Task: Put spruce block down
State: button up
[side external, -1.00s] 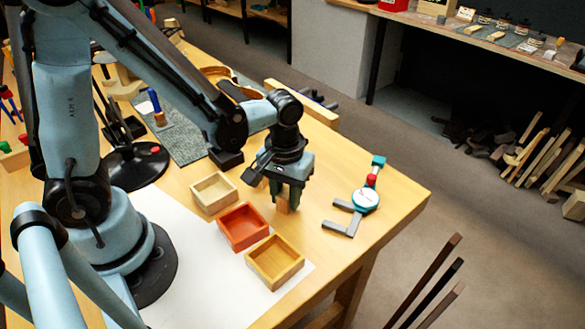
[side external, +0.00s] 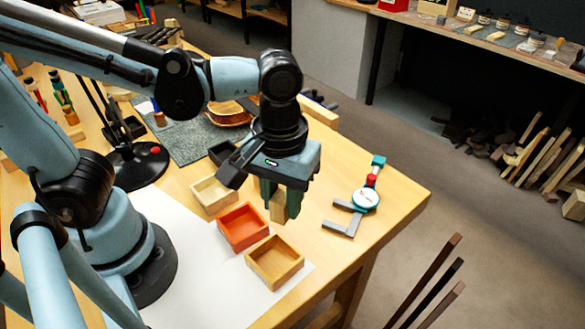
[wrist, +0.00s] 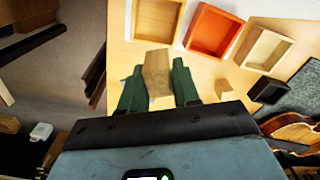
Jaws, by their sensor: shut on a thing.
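My gripper (side external: 280,212) points down and is shut on a pale wooden block, the spruce block (side external: 278,207). In the wrist view the block (wrist: 156,68) sits between the two green fingers and sticks out past their tips. It appears to be held above the bench, right of the trays. Three open trays stand in a row: a pale one (side external: 205,205), an orange-red one (side external: 233,241) and a yellow-brown one (side external: 264,279). Another small wooden block (wrist: 223,88) lies on the bench in the wrist view; the side view does not show it clearly.
A teal and grey caliper gauge (side external: 363,200) lies right of my gripper near the bench edge. A white sheet (side external: 205,270) lies by the trays. A dark mat (side external: 190,145) and a violin body (side external: 230,112) are behind. Bare bench (side external: 335,165) shows behind the gauge.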

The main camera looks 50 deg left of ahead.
jog(key=shift+s+d+r, duration=0.25)
jog(key=shift+d+r, duration=0.1)
jog(key=shift+d, duration=0.3)
jog(key=w+d, duration=0.4)
jog(key=d, duration=0.2)
send_over(339, 217)
notch_tip(339, 217, down, 7)
jog(key=shift+r, duration=0.15)
jog(key=shift+f, duration=2)
jog(key=shift+f, duration=0.1)
jog(key=o, duration=1)
